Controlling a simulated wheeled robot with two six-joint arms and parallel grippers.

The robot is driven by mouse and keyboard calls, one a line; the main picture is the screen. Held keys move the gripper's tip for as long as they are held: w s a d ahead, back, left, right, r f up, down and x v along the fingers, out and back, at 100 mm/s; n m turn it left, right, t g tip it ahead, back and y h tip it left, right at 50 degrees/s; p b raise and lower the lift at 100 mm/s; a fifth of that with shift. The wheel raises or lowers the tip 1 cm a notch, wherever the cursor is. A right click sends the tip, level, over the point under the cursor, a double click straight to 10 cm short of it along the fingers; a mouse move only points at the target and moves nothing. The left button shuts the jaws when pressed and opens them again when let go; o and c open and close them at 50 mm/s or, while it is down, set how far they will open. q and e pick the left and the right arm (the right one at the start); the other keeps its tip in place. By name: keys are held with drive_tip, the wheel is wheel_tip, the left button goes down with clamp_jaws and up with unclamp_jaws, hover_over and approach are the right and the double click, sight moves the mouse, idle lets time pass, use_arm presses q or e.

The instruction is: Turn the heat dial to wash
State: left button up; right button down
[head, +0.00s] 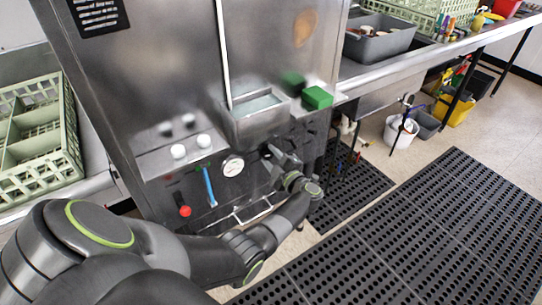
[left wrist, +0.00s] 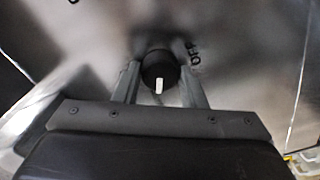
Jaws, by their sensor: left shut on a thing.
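The heat dial (left wrist: 157,66) is a round black knob with a white pointer mark in the left wrist view. The mark points toward the bottom of that view. Upside-down lettering that looks like OFF (left wrist: 194,53) is on the steel panel just right of the knob. My left gripper (head: 274,158) is at the front panel of the steel dish machine (head: 160,90), right of the white gauge. Its two fingers are shut on the dial, one on each side. In the head view the gripper mostly hides the dial. A wash label is not readable. My right gripper is not in view.
Left of my gripper on the panel are a white gauge (head: 232,166), a blue handle (head: 209,186), a red knob (head: 185,211) and two white knobs. A green block (head: 317,97) sits above right. A pale green rack (head: 38,130) stands at left. Black mats (head: 430,230) cover the floor.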

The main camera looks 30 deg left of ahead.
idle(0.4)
use_arm(q)
drive_tip(key=o, duration=1)
drive_tip(key=shift+d, duration=0.15)
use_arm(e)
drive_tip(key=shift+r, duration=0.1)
